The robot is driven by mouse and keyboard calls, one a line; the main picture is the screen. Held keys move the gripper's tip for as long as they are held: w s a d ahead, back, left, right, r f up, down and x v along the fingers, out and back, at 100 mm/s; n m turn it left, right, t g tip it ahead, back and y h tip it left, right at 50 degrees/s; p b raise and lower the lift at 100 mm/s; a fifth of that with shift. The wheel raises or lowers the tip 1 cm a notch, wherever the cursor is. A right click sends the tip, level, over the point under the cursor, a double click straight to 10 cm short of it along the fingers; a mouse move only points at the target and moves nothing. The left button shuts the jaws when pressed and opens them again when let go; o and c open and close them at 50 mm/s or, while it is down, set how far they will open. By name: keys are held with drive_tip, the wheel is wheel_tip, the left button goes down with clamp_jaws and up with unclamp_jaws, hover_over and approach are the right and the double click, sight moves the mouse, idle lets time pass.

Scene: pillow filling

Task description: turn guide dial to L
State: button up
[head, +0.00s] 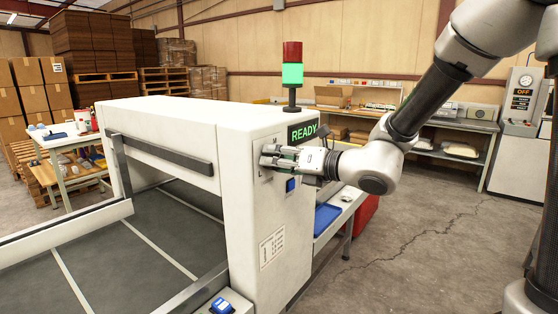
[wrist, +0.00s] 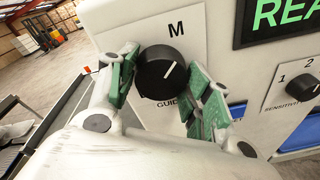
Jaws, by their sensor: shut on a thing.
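In the head view my gripper (head: 268,156) is at the machine's front face and hides the dial.
A sensitivity dial (wrist: 301,85) with marks 1 and 2 sits to the right. A green READY display (head: 303,131) is above, and a blue button (head: 290,186) is below. The white machine (head: 240,220) has a lit green lamp (head: 292,74). Open floor (head: 420,240) lies to the right.

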drive_tip(key=shift+d+f+n+t+y, duration=0.1)
drive_tip(key=shift+n+t+y, duration=0.25)
drive_tip(key=shift+n, duration=5.55)
drive_tip(key=shift+a+f+n+t+y, duration=0.1)
drive_tip(key=shift+n+t+y, duration=0.25)
drive_tip(key=shift+n, duration=5.55)
drive_tip(key=shift+d+f+n+t+y, duration=0.15)
drive_tip(key=shift+n+y, duration=0.25)
drive_tip(key=shift+n, duration=5.5)
drive_tip(key=o, duration=1)
drive_tip(key=shift+r, duration=0.1)
drive_tip(key=shift+o, duration=0.2)
